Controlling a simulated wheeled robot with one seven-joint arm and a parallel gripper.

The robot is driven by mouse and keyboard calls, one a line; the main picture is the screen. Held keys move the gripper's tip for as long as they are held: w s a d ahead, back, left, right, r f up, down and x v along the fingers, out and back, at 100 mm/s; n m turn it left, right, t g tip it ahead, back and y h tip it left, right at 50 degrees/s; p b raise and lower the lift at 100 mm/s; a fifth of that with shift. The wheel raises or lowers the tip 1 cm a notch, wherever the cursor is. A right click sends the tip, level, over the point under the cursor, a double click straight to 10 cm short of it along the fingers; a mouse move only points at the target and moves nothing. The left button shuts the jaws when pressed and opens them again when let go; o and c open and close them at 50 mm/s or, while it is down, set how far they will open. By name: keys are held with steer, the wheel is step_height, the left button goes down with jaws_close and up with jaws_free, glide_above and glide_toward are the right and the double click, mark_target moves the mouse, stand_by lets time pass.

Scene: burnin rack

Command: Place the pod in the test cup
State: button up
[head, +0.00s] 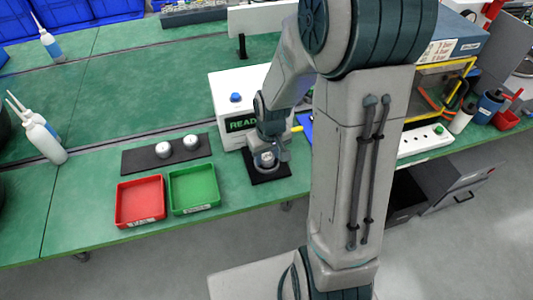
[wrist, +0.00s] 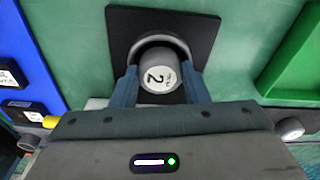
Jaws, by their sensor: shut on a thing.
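The pod (wrist: 158,76) is a light grey round piece marked "2" on top, seen in the wrist view between the two fingers. My gripper (wrist: 160,84) is shut on it. The test cup (wrist: 160,40) shows as a round grey rim on a black square base. The pod is at the cup's opening and overlaps the rim; I cannot tell how deep it sits. In the head view my gripper (head: 268,158) is over the black base (head: 268,174) in front of the white tester reading "READ" (head: 241,124), whose last part my arm hides.
Two pods (head: 163,149) stand on a dark strip (head: 135,160) to the left. A red tray (head: 140,200) and a green tray (head: 193,189) lie in front of it. White bottles (head: 42,138) stand at far left. The middle of the green table is clear.

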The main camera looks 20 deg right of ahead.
mark_target(270, 161)
steer(key=o, duration=1)
steer(key=shift+f, duration=0.1)
steer(key=shift+r+p, duration=0.4)
step_height(270, 161, up, 12)
steer(key=s, duration=0.2)
steer(key=s+r, duration=0.2)
steer(key=s, duration=0.2)
steer(key=s+r+m+t, duration=0.1)
steer(key=s, duration=0.3)
steer(key=s+r+m, duration=0.1)
steer(key=s+r, duration=0.1)
steer(key=s, duration=0.2)
steer(key=shift+a+r+t+p, duration=0.1)
steer(key=shift+r+t+p, duration=0.2)
steer(key=shift+p, duration=0.1)
